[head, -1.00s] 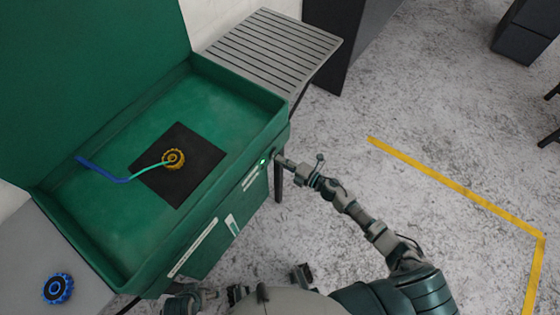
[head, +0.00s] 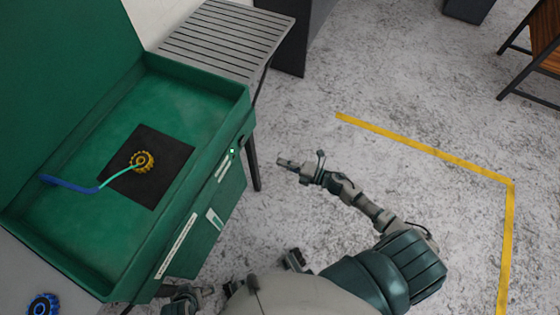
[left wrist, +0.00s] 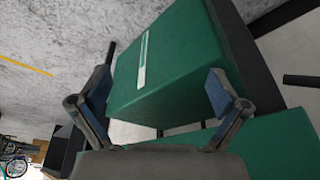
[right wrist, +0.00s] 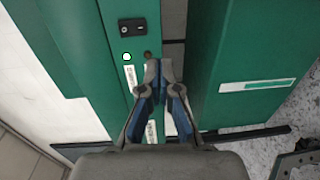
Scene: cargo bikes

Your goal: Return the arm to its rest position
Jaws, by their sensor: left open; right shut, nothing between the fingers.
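My right arm reaches out over the floor in the head view. Its gripper (head: 284,163) is shut and empty, a short way right of the green washing station's front (head: 222,175). In the right wrist view the closed fingertips (right wrist: 158,68) are in front of the station's panel, below a black switch (right wrist: 133,31) and a lit green-white light (right wrist: 126,57). My left gripper shows partly at the bottom of the head view (head: 200,292). In the left wrist view it is open (left wrist: 158,88), with a green box (left wrist: 180,65) seen between and beyond its fingers, and nothing is held.
The green basin (head: 75,220) holds a yellow gear-like part (head: 142,161) on a black mat (head: 175,157), with a blue and teal brush or hose (head: 75,185). A blue round part (head: 43,305) lies lower left. A slatted table (head: 225,35) stands behind.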

